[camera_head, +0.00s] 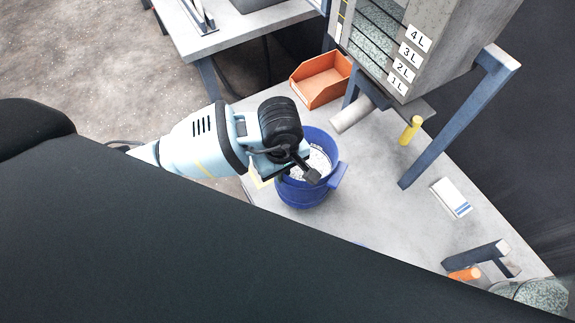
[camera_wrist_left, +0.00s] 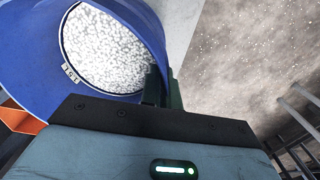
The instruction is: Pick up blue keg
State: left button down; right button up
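The blue keg (camera_head: 297,196) stands upright on the grey platform in the middle of the head view. It is open at the top and holds white granules. Its blue wall and rim (camera_wrist_left: 32,62) fill the upper left of the left wrist view, with a small label inside. My left gripper (camera_head: 312,176) is at the keg's top, partly hidden by its own wrist in the head view. In the left wrist view its dark fingers (camera_wrist_left: 164,88) are close together at the keg's near rim, apparently with the wall between them. My right gripper is not in view.
An orange bin (camera_head: 321,80) lies behind the keg. A grey machine with level labels (camera_head: 408,60) and a blue leg (camera_head: 458,118) stands to the right. A yellow cylinder (camera_head: 410,131) and a white packet (camera_head: 451,198) are on the platform (camera_head: 385,215).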

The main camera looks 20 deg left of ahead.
pick_arm(q)
jog(key=s+a+r, duration=0.1)
jog(key=s+a, duration=0.1)
jog(key=s, duration=1.1)
jog(key=shift+r+b, duration=0.25)
jog(key=shift+b, duration=0.05)
